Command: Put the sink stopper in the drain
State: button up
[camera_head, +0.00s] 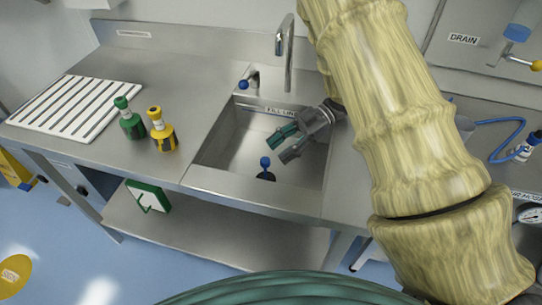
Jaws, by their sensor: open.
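The sink (228,140) is a steel basin set in the counter. A blue-knobbed piece with a dark base, which looks like the stopper (265,163), stands upright at the basin's bottom near the front. The drain opening cannot be made out; I cannot tell whether it lies under the dark base. My gripper (275,150) reaches into the sink from the right. Its teal and grey fingers are apart and empty, just above and to the right of the blue knob, with no clear contact.
A tall faucet (289,52) and a small blue-knobbed tap (246,81) stand behind the sink. Green (129,120) and yellow (160,130) bottles stand left of it, beside a white slatted rack (75,105). My arm covers the counter's right part. Clear counter lies behind the bottles.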

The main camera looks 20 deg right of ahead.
jog(key=shift+v, duration=0.95)
